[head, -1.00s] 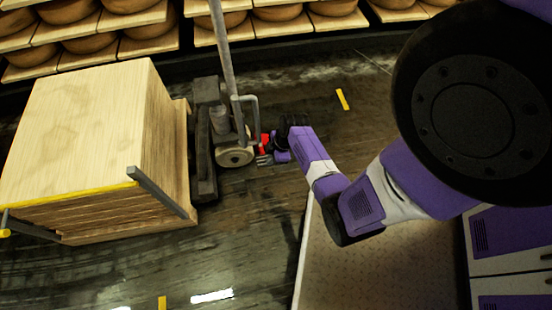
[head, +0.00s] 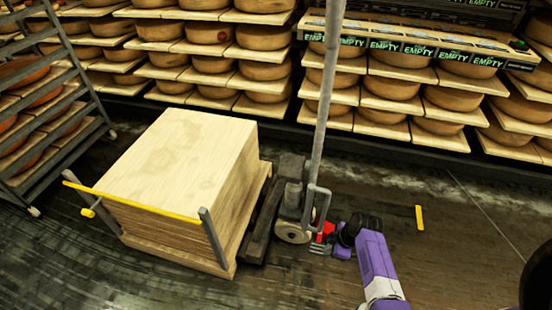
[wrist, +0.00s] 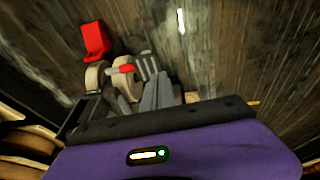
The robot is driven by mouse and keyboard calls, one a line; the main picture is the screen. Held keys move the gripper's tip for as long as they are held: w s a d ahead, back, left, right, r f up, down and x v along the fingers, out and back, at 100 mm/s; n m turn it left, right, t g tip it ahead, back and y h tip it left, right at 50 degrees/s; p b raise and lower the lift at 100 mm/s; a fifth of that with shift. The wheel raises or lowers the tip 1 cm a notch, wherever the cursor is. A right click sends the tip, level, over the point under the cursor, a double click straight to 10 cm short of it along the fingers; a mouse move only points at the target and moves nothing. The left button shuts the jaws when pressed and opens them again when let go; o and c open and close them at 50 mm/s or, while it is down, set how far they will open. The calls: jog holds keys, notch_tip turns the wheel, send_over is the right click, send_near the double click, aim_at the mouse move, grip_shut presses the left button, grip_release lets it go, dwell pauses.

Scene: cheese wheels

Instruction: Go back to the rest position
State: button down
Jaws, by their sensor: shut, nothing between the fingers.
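My gripper (head: 322,249) is at the end of my purple and white arm, low over the dark floor beside the pallet jack (head: 296,215). In the wrist view its grey fingers (wrist: 160,92) are together with nothing seen between them. The jack's wheels and a red pedal-like part (wrist: 95,41) show just beyond the fingers. I cannot tell whether the fingers touch the jack.
A pallet stacked with wooden boards (head: 185,155) stands left of the jack, with a yellow-barred frame (head: 130,202). Shelves of cheese wheels (head: 265,70) line the back, and a wheeled rack (head: 50,110) stands at far left. Floor (head: 470,240) to the right is open.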

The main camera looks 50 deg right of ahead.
jog(key=s+a+r+m+t+h, duration=0.2)
jog(key=s+a+r+h, duration=0.15)
jog(key=a, duration=0.65)
jog(key=s+a+r+m+t, duration=0.1)
jog(key=s+a+r+t, duration=0.15)
jog(key=a+r, duration=0.5)
jog(key=s+a+r+t, duration=0.25)
jog(key=a+r, duration=0.25)
jog(key=r, duration=0.6)
jog(key=a+r+m+t+y+p, duration=0.1)
jog(key=r+p, duration=0.8)
jog(key=r, duration=0.9)
jog(key=s+a+r+t+y+p, duration=0.1)
jog(key=a+r+p, duration=0.4)
jog(key=r, duration=1.3)
jog(key=t+y+p, duration=0.1)
jog(key=t+p, duration=0.1)
jog(key=p, duration=0.2)
jog(key=shift+s+m+p, duration=0.15)
jog(key=shift+m+p, duration=0.2)
jog(key=shift+m, duration=0.05)
